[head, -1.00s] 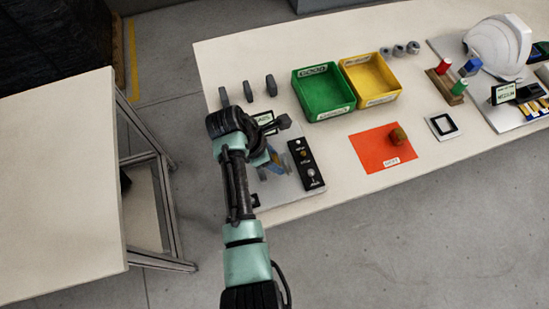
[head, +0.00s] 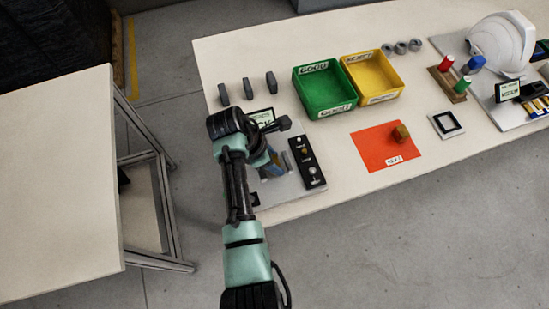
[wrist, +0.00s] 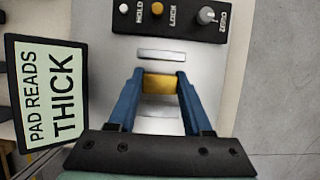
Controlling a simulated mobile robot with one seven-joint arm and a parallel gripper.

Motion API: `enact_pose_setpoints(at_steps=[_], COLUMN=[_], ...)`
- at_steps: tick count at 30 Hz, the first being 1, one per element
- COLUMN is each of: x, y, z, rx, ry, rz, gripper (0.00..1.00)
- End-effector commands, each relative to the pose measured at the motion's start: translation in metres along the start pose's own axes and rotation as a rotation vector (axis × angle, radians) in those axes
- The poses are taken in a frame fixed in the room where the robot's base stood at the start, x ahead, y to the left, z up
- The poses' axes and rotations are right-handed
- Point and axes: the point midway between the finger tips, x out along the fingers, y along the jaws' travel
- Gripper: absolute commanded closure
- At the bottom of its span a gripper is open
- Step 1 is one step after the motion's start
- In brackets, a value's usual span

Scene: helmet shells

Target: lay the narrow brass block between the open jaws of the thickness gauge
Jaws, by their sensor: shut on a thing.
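My gripper (wrist: 158,88) is shut on a narrow brass block (wrist: 159,84), its blue fingers on the block's left and right sides in the wrist view. The thickness gauge has a silver plate (head: 281,189) at the front left of the table. In the wrist view, a pale metal bar (wrist: 161,56) lies above the block and another (wrist: 160,112) below it; the block appears between them. I cannot tell whether it rests on the plate. In the head view my gripper (head: 268,166) is over the plate and the held block cannot be made out.
The black control panel (wrist: 170,18) is close beyond the gauge's upper bar. A display (wrist: 48,92) reading "PAD READS THICK" stands to the left. A brass-coloured block (head: 401,132) sits on the orange mat (head: 372,151). Green (head: 334,106) and yellow (head: 384,98) bins stand behind.

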Motion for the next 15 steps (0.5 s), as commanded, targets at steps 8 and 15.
enact_pose_setpoints(at_steps=[8, 15], x=[0.0019, 0.0021], y=[0.0005, 0.0003], z=[-0.0006, -0.0007], rx=[0.001, 0.001], ry=[0.0, 0.0], rz=[0.001, 0.001], gripper=[0.25, 0.15])
